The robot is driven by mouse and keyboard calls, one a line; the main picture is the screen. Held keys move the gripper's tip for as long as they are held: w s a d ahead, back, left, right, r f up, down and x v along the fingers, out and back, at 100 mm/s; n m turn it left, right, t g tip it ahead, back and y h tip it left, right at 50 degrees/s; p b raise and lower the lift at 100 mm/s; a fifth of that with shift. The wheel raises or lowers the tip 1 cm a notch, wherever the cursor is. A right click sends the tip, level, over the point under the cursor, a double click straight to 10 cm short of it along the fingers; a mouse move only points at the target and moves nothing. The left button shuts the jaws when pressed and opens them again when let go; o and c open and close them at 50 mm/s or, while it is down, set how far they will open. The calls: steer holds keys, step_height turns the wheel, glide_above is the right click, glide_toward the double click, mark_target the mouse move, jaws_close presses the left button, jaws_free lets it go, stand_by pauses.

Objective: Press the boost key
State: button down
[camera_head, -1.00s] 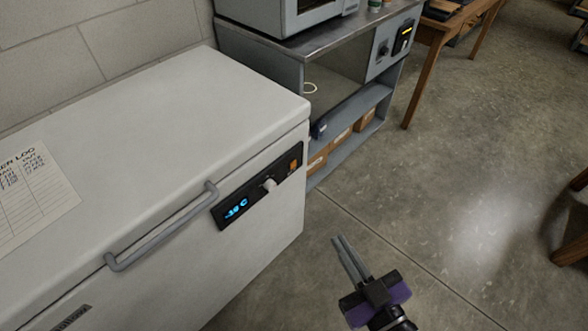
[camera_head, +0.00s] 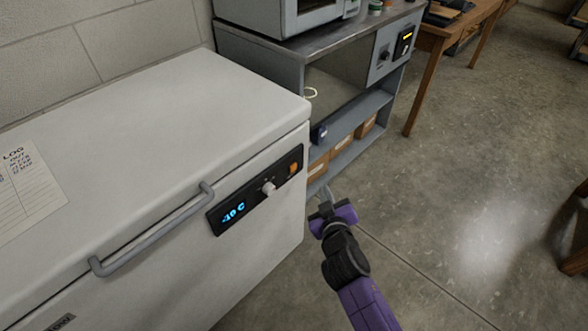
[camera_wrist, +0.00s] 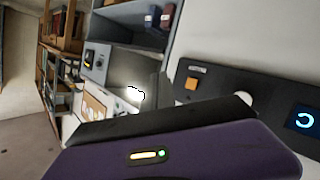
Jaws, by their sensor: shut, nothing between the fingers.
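The white chest freezer (camera_head: 150,120) has a dark control panel (camera_head: 225,218) on its front, also in the wrist view (camera_wrist: 222,90). The panel carries a blue lit display (camera_head: 233,211), a pale knob (camera_head: 268,188) and a small orange key (camera_head: 293,168) at its right end. In the wrist view the orange key (camera_wrist: 192,83) is left of the knob (camera_wrist: 238,101). No label on the key is readable. My gripper (camera_head: 326,192) is shut and empty, in front of the freezer's right end, lower right of the orange key and apart from it.
A grey bench (camera_head: 300,48) with shelves holding cardboard boxes (camera_head: 343,143) stands beyond the freezer. A grey handle (camera_head: 155,235) sticks out from the freezer's front. A paper log sheet (camera_head: 28,190) lies on the lid.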

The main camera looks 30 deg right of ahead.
mark_target(293, 168)
steer(key=shift+s+d+f, duration=0.1)
steer(key=shift+s+d, duration=0.05)
steer(key=w+a+b, duration=0.2)
steer(key=w+b, duration=0.1)
steer(key=w, duration=0.5)
steer(key=shift+w+a, duration=0.25)
steer(key=shift+a, duration=0.15)
steer(key=shift+b, duration=0.3)
stand_by(1.8)
steer(key=shift+w+a, duration=0.15)
steer(key=shift+w, duration=0.2)
